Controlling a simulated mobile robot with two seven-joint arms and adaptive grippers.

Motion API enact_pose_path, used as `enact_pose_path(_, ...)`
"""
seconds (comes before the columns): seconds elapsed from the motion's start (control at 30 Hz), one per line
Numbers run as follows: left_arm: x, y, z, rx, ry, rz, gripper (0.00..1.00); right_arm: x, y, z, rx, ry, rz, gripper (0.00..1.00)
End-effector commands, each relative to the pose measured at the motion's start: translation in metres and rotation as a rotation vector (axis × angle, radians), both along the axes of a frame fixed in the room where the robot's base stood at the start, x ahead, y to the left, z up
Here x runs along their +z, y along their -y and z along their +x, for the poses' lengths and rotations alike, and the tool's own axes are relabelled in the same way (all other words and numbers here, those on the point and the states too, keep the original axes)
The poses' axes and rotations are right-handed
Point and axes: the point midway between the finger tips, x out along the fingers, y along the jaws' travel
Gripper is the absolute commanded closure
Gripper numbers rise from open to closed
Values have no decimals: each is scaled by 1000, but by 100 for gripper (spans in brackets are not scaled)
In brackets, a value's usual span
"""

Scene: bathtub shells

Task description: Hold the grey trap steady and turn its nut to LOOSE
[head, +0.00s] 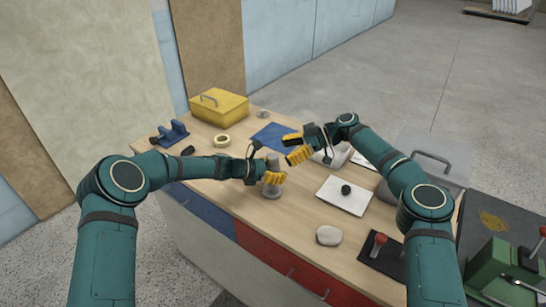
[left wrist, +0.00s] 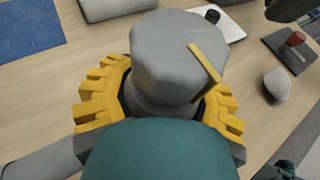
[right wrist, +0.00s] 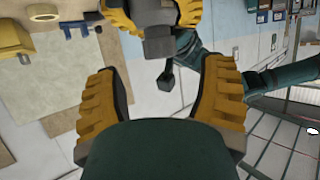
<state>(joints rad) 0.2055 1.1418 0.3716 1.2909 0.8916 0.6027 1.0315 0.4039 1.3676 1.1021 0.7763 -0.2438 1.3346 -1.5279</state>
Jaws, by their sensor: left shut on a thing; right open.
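The grey trap (head: 273,193) stands upright on the wooden bench in the head view. My left gripper (head: 272,178) is shut around its middle. In the left wrist view the grey faceted nut (left wrist: 165,60) tops the trap, with a yellow stripe (left wrist: 206,63) along it; no LOOSE mark is readable. My right gripper (head: 294,148) is open and empty, up and to the right of the trap in the head view. In the right wrist view the nut (right wrist: 157,45) lies beyond and between my open fingers, apart from them.
A white board with a dark knob (head: 345,189), a pale stone (head: 329,235) and a red-handled tool (head: 378,243) lie to the right. A yellow box (head: 219,106), a tape roll (head: 222,140) and a blue sheet (head: 273,137) are behind. Bare bench lies in front of the trap.

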Motion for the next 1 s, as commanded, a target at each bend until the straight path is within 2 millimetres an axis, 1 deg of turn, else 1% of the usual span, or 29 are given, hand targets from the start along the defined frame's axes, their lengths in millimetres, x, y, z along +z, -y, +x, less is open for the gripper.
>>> enact_pose_path(0.03, 1, 0, 0, 0, 0, -1, 96, -4, -10, -1, 4, -2, 0, 30)
enact_pose_path(0.1, 1, 0, 0, 0, 0, -1, 96, -9, -20, -3, 4, -1, 1, 30)
enact_pose_path(0.3, 1, 0, 0, 0, 0, -1, 96, -17, -40, -4, 0, -1, 0, 30)
enact_pose_path(0.47, 1, 0, 0, 0, 0, -1, 96, -20, -47, -4, 0, -1, 1, 30)
enact_pose_path(0.7, 1, 0, 0, 0, 0, -1, 96, -20, -47, -4, 0, 0, 0, 30)
enact_pose_path(0.73, 1, 0, 0, 0, 0, -1, 96, -20, -47, -4, 0, 0, 0, 32)
enact_pose_path(0.77, 1, 0, 0, 0, 0, -1, 96, -20, -47, -4, 0, 0, 0, 42)
enact_pose_path(0.8, 1, 0, 0, 0, 0, -1, 96, -20, -47, -4, 0, 0, 0, 56)
enact_pose_path(0.87, 1, 0, 0, 0, 0, -1, 96, -20, -47, -4, 0, 0, 0, 78)
enact_pose_path(0.9, 1, 0, 0, 0, 0, -1, 96, -20, -47, -4, 0, 0, 0, 92)
enact_pose_path(0.93, 1, 0, 0, 0, 0, -1, 96, -20, -47, -4, 0, 0, 0, 98)
enact_pose_path(1.0, 1, 0, 0, 0, 1, -1, 96, -20, -47, -4, 0, 0, 0, 98)
